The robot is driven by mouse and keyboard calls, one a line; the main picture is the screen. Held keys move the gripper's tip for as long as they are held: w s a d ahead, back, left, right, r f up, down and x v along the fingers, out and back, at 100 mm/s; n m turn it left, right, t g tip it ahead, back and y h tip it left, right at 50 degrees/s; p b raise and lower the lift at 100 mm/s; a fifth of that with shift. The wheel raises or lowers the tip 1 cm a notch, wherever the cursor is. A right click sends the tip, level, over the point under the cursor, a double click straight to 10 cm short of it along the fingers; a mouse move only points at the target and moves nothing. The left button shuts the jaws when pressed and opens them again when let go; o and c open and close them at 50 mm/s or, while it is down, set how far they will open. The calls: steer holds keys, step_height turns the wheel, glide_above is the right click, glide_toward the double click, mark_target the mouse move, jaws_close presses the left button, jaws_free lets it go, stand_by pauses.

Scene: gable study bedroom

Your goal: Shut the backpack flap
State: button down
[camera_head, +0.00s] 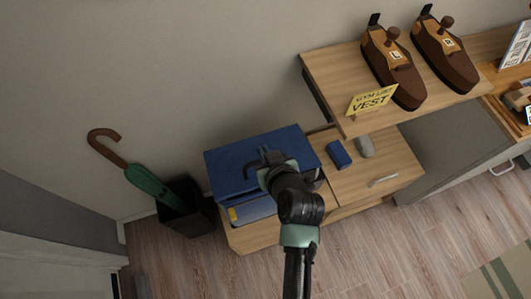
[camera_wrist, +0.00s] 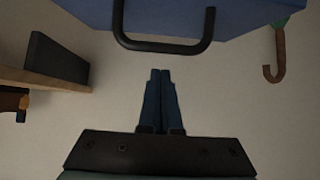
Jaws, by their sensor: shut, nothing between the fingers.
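The blue backpack (camera_head: 228,172) sits on the low wooden cabinet against the wall. A broad blue panel, apparently its flap, lies across the top; below its front edge a bluish-grey part and a small yellow patch (camera_head: 232,214) show. My gripper (camera_head: 268,160) is over this panel, beside a dark handle loop, and my arm hides part of the right side. In the wrist view, the blue backpack (camera_wrist: 245,14) crosses the top with the black handle (camera_wrist: 165,46) hanging from it. My gripper (camera_wrist: 160,72) is shut and empty, its fingertips apart from the handle in the picture.
A blue block (camera_head: 339,154) and a grey object (camera_head: 365,146) lie on the cabinet (camera_head: 375,170). A shelf (camera_head: 335,75) above holds brown shoe-like objects (camera_head: 390,67) and a yellow sign (camera_head: 371,100). A dark bin (camera_head: 185,207) with a green umbrella (camera_head: 147,183) stands left. Floor in front is clear.

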steer(key=shift+s+d+f, duration=0.15)
steer(key=shift+s+f, duration=0.15)
steer(key=shift+f, duration=0.25)
steer(key=b, duration=0.1)
steer(key=f+b, duration=0.1)
steer(key=shift+s+d+f+b, duration=0.1)
steer(key=shift+s+f+b, duration=0.2)
steer(key=shift+s+b, duration=0.1)
steer(key=b, duration=0.1)
steer(key=s+f+t+b, duration=0.1)
steer(key=b, duration=0.1)
steer(key=shift+s+d+f, duration=0.1)
steer(key=shift+d+f, duration=0.15)
steer(key=shift+s+d+f+b, duration=0.1)
steer(key=shift+s+f+b, duration=0.25)
steer(key=shift+s+b, duration=0.15)
